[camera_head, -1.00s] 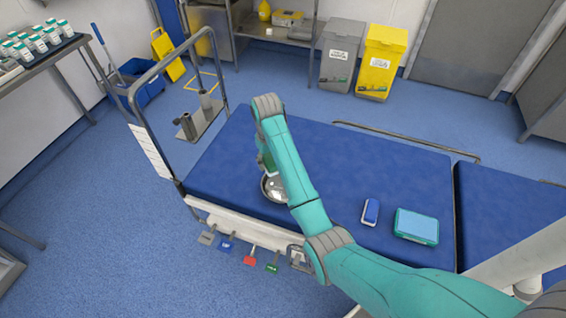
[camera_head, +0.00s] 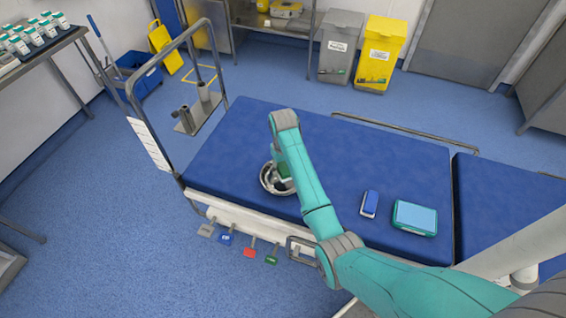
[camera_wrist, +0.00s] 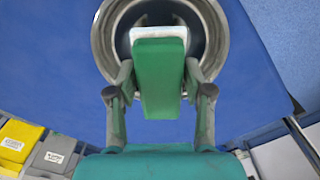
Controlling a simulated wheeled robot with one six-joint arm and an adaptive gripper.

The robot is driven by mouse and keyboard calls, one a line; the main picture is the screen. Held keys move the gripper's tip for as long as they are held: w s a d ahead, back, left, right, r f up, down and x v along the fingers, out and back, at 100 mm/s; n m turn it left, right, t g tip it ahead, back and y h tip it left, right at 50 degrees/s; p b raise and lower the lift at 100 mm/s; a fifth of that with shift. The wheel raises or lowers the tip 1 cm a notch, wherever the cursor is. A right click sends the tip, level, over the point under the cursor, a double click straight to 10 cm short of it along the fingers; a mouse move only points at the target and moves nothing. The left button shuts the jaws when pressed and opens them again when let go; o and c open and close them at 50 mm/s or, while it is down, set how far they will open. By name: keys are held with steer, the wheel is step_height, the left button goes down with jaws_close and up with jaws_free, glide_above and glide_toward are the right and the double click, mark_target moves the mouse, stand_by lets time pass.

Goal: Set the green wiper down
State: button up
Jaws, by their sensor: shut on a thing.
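The green wiper (camera_wrist: 160,80) is a green block with a white edge. My gripper (camera_wrist: 160,85) is shut on it, one finger on each side, in the wrist view. Beyond the wiper in that view is a round steel bowl (camera_wrist: 103,45), its dark inside partly hidden by the wiper. In the head view the bowl (camera_head: 266,184) sits on the blue operating table (camera_head: 400,165), near its front edge. A bit of the wiper (camera_head: 285,172) shows there over the bowl, mostly hidden by my arm. I cannot tell whether the wiper touches the bowl.
A blue wiper-like block (camera_head: 369,204) and a teal tray with a light blue top (camera_head: 415,218) lie on the table right of my arm. A metal rail (camera_head: 185,32) rises at the table's left end. The table's left and far parts are clear.

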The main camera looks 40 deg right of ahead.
steer(key=shift+f, duration=2.3)
steer(key=o, duration=1.3)
steer(key=shift+r, duration=3.55)
steer(key=shift+s, duration=0.1)
